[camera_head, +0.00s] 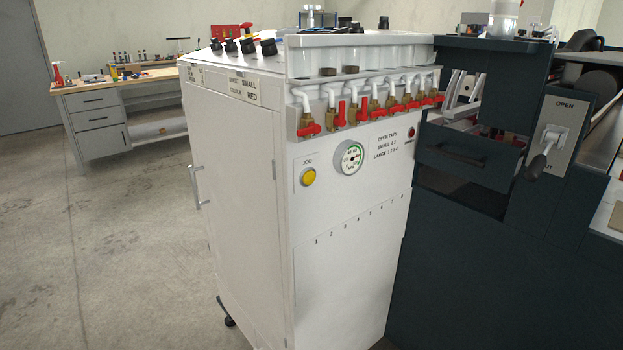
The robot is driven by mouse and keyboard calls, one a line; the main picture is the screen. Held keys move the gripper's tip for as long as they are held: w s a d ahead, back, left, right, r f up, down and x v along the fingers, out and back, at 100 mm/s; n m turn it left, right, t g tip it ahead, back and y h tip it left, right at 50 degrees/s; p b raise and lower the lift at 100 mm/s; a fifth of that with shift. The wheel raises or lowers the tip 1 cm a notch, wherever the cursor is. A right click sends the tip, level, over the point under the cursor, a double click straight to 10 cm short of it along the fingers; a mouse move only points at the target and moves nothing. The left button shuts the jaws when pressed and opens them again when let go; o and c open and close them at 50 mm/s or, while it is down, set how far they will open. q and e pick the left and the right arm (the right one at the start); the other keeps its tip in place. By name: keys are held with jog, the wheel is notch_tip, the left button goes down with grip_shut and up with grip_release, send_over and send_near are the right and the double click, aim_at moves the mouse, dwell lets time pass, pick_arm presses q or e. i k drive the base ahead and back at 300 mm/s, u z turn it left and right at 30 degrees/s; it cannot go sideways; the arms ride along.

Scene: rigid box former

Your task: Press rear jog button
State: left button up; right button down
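A round yellow button (308,177) sits under the label "JOG" on the narrow face of a white cabinet (345,240). A round pressure gauge (349,158) is to the right of the button. Nothing covers the button. Neither of my grippers shows in the head view, so I cannot see where they are relative to the button.
A row of brass valves with red handles (364,110) juts out above the button. A dark machine (480,240) with a lever (542,152) adjoins on the right. A workbench (110,110) stands at the back left. The floor (90,240) at left is clear.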

aim_at(309, 177)
jog(key=k, duration=0.5)
jog(key=u, duration=0.95)
jog(key=i, duration=0.7)
jog(key=z, duration=0.4)
